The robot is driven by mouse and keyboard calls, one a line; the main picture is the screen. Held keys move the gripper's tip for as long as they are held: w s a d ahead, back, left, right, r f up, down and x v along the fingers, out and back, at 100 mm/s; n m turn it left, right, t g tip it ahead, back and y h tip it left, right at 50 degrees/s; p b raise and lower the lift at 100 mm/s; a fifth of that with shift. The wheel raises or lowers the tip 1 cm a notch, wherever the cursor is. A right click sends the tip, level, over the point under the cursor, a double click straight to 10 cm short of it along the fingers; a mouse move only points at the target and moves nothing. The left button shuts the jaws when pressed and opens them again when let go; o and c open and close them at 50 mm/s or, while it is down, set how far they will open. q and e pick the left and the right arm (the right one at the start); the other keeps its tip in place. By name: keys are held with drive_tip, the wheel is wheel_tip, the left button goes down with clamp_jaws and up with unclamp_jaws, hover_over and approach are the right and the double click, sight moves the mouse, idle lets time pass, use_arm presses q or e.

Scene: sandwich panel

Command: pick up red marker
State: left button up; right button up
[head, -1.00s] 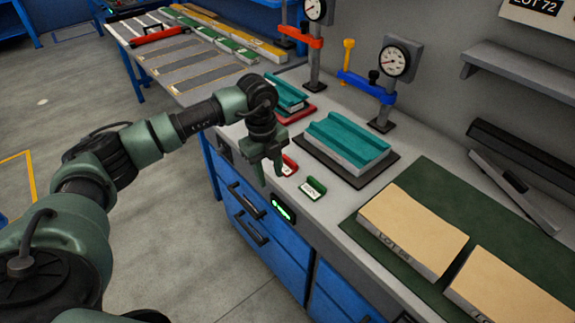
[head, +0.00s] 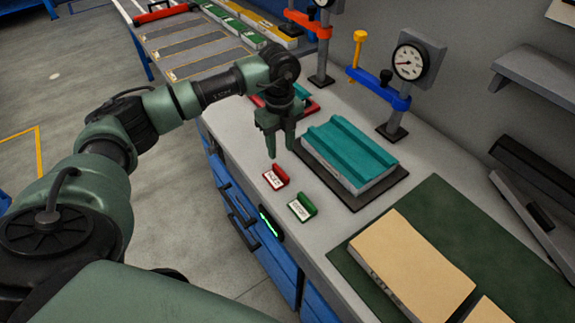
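The red marker (head: 276,178) is a small red block with a white label, on the grey bench top near its front edge. A similar green marker (head: 302,207) sits just to its right and nearer. My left gripper (head: 281,153) points down just behind the red marker in the picture, its two fingers apart with nothing between them. I cannot tell its exact height above the bench. The red marker is in full view. My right gripper is not in view.
A teal grooved block (head: 350,150) on a dark pad lies right of the gripper. A dial gauge (head: 408,62) with a blue clamp arm stands behind it. Tan panels (head: 410,265) lie on a green mat at lower right. Blue drawers (head: 275,265) front the bench.

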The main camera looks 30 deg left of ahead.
sight(280, 170)
use_arm(q)
drive_tip(key=shift+s+f, duration=0.15)
drive_tip(key=shift+f, duration=0.3)
drive_tip(key=shift+s+d+f+p, duration=0.1)
drive_tip(key=shift+s+f+p, duration=0.75)
drive_tip(key=shift+f+p, duration=0.15)
drive_tip(key=f, duration=0.2)
drive_tip(key=f+p, duration=0.1)
drive_tip(key=f, duration=0.1)
drive_tip(key=shift+w+d+f, duration=0.1)
drive_tip(key=shift+w, duration=0.2)
drive_tip(key=shift+s, duration=0.1)
clamp_jaws()
